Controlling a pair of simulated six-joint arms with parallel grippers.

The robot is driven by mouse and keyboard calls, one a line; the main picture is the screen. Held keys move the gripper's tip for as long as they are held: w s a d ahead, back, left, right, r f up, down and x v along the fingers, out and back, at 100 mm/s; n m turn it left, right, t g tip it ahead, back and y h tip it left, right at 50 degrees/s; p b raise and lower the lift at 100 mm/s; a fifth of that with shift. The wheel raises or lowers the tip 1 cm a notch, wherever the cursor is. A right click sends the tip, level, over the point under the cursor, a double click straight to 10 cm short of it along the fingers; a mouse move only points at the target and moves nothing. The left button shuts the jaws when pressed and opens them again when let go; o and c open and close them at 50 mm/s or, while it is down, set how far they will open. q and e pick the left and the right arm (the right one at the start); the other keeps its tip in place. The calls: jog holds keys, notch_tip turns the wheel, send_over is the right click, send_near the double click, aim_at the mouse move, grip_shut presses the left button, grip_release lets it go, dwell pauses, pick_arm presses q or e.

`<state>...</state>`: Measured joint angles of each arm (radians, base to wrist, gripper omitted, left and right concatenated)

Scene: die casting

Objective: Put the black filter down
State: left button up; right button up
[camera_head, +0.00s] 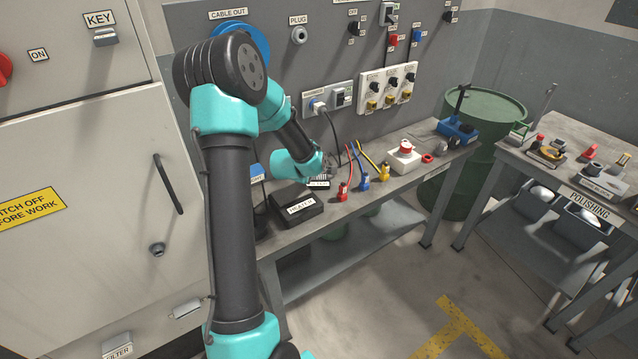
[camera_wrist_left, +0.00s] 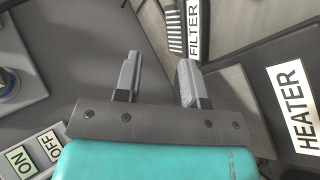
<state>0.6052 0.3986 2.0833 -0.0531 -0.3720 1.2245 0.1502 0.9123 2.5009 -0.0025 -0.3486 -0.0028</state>
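The filter (camera_head: 318,183) shows in the head view as a small piece with a white label on the bench, behind the heater box, partly hidden by my left gripper. In the left wrist view the filter (camera_wrist_left: 174,28) is at the top, with pale slats and a FILTER label. My left gripper (camera_wrist_left: 158,72) has its two fingers apart with nothing between them. The filter lies beyond the fingertips, apart from them. In the head view the left gripper (camera_head: 322,170) is small and its fingers are hard to make out. My right gripper is not in view.
The black heater box (camera_head: 296,208) sits in front on the bench (camera_head: 345,212). Red, blue and yellow plugs (camera_head: 364,181) with cables stand to the right. The wall panel with sockets (camera_head: 388,88) rises behind. A polishing bench (camera_head: 560,165) and green drum (camera_head: 490,115) stand farther right.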

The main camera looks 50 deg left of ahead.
pick_arm(q)
notch_tip(320, 180, up, 7)
jog(key=s, duration=0.2)
jog(key=shift+d, duration=0.35)
jog(key=d+f+m+h, duration=0.1)
jog(key=d+f, duration=0.2)
jog(key=w+d+f+m+g+h, duration=0.1)
jog(key=d+f+m, duration=0.1)
jog(key=d+f, duration=0.2)
jog(key=d+f+m, duration=0.2)
jog(key=d+f, duration=0.1)
jog(key=d, duration=0.1)
jog(key=shift+w+f+g+h, duration=0.3)
jog(key=shift+w+f+h, duration=0.05)
jog(key=shift+h, duration=0.05)
jog(key=s+d+f+m+g+h, duration=0.1)
jog(key=s+d+f+m+g, duration=0.1)
jog(key=s+d+f+m, duration=0.3)
jog(key=s+d+f+m+g+h, duration=0.2)
jog(key=s+d+f+m, duration=0.2)
jog(key=d, duration=0.9)
jog(key=s+d+f+m+g+h, duration=0.1)
jog(key=s+d+f+m+g, duration=0.2)
jog(key=d+f, duration=0.7)
jog(key=s+m, duration=0.2)
jog(key=m, duration=0.1)
jog(key=shift+s, duration=0.3)
jog(key=shift+a, duration=0.15)
